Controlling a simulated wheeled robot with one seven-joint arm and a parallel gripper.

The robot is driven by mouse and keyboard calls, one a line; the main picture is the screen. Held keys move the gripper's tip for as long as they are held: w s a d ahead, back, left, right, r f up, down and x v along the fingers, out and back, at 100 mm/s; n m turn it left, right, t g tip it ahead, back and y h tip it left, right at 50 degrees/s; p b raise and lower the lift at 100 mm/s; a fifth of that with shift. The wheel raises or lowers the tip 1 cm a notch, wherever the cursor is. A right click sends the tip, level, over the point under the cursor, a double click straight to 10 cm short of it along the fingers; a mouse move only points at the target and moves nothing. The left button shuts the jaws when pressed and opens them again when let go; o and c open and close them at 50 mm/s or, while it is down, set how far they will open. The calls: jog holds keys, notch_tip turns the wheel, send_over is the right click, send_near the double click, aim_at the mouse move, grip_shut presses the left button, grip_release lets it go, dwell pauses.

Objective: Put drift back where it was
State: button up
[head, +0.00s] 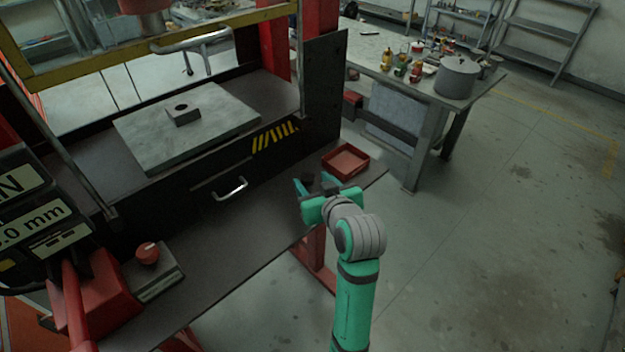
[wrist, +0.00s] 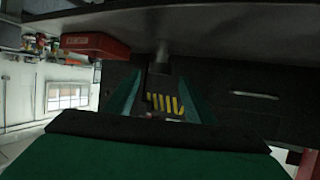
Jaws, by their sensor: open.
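My gripper (head: 316,185) is open above the right end of the press's dark front shelf. In the wrist view its two green fingers (wrist: 160,97) stand apart. A short grey cylinder (wrist: 162,50), which looks like the drift, stands on the shelf, with a darker part reaching toward the gap between the fingers. I cannot tell whether the fingers touch it. In the head view a small dark shape shows at the fingertips, too hidden to make out. A grey block with a round hole (head: 183,117) sits on the pale press plate (head: 224,124).
A red tray (head: 345,161) lies on the shelf just beyond my gripper; it also shows in the wrist view (wrist: 95,45). A red button box (head: 148,255) stands on the shelf's left part. The shelf's middle is clear. A workbench (head: 360,40) stands behind.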

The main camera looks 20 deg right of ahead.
jog(key=v, duration=1)
jog(key=shift+w, duration=0.1)
